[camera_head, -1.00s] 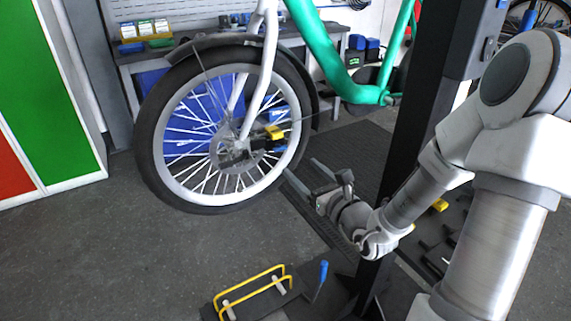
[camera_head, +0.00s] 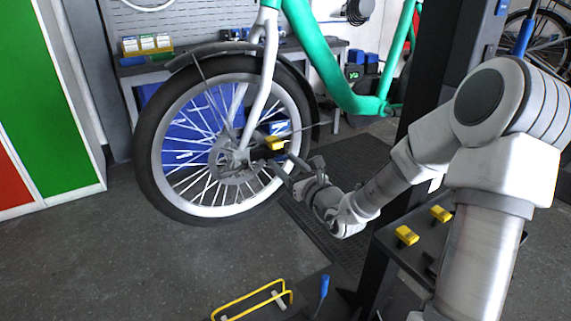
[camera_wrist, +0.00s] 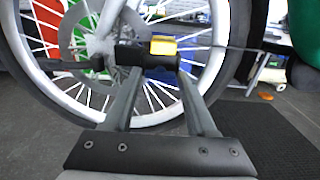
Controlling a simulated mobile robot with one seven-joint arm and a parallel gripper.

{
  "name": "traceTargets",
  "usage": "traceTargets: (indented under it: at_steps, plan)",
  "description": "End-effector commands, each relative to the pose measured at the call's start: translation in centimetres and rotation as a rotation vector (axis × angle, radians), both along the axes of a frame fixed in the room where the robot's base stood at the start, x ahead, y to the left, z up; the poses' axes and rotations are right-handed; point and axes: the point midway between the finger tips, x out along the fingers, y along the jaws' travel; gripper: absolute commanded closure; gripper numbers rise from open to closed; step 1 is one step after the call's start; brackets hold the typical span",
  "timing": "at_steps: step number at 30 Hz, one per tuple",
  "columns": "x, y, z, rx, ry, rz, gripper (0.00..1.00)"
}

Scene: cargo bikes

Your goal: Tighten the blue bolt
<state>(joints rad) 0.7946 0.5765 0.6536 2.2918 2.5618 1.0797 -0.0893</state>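The bike's front wheel (camera_head: 147,140) stands upright, with grey forks and a hub (camera_head: 236,160). A black cylindrical tool with a yellow block (camera_head: 275,143) sits at the hub. In the wrist view the black cylinder (camera_wrist: 146,58) lies across the view and the yellow block (camera_wrist: 163,45) is on top of it. My gripper (camera_head: 282,168) is just right of the hub. In the wrist view my gripper (camera_wrist: 158,78) has its fingers apart, with the tips at or just short of the cylinder; contact is unclear. I cannot make out a blue bolt.
A dark stand post (camera_head: 415,95) is behind my arm. A tray (camera_head: 400,262) with yellow-handled items (camera_head: 406,235) is at the right. A yellow rack (camera_head: 250,291) and a blue-handled tool (camera_head: 323,287) are in front. A workbench (camera_head: 130,65) stands behind the wheel.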

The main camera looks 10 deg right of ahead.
Motion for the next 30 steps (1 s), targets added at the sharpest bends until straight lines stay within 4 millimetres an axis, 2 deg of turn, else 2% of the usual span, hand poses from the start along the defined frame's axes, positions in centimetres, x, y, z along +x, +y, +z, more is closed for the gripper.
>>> traceTargets:
  at_steps: [1, 9, 20, 30]
  plan:
    - [-0.01, 0.0, -0.01, 0.0, 0.0, 0.0, 0.54]
    - [-0.03, 0.0, -0.03, 0.0, 0.0, 0.0, 1.0]
    - [-0.04, 0.01, 0.18, 0.053, 0.02, 0.001, 1.0]
    - [-0.07, 0.11, 0.61, 0.286, 0.098, 0.002, 1.0]
